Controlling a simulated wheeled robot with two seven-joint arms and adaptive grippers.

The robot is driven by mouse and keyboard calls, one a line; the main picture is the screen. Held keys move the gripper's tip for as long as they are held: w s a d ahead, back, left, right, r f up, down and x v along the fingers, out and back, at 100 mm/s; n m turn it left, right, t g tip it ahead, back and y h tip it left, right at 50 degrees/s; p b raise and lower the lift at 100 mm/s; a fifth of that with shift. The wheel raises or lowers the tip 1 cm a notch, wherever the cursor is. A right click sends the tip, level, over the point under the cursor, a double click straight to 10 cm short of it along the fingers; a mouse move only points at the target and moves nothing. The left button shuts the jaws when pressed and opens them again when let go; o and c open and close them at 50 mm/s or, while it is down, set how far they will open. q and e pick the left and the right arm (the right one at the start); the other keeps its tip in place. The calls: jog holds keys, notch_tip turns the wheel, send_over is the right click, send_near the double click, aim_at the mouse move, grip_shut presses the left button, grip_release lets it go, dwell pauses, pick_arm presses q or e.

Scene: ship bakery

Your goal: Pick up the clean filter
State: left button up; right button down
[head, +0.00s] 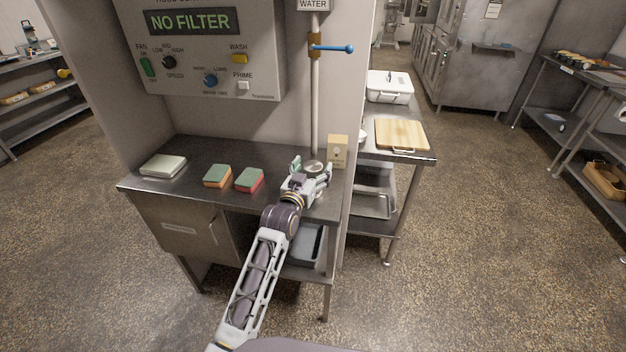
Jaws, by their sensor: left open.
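My left gripper (312,173) is open over the right end of the steel counter (203,152), at the foot of a vertical pipe. A small round metal piece (314,166) shows between or just behind its fingers; I cannot tell whether they touch it. No object is clearly recognisable as the clean filter. A pale, flat, rectangular item (163,166) lies at the counter's left end, well away from the gripper, and I cannot tell what it is. The control panel's display (192,21) reads "NO FILTER". My right gripper is not in view.
Two sponges, one orange-sided (217,176) and one red-sided (249,180), lie left of the gripper. The pipe (315,100) with a blue-handled valve (335,48) rises behind it. A beige box (337,150) stands close on the right. A cutting board (402,134) lies on another table.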

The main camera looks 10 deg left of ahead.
pick_arm(q)
jog(key=shift+w, duration=0.25)
dwell(0.3)
jog(key=c, duration=1.3)
jog(key=shift+r, duration=0.1)
jog(key=shift+r, duration=4.95)
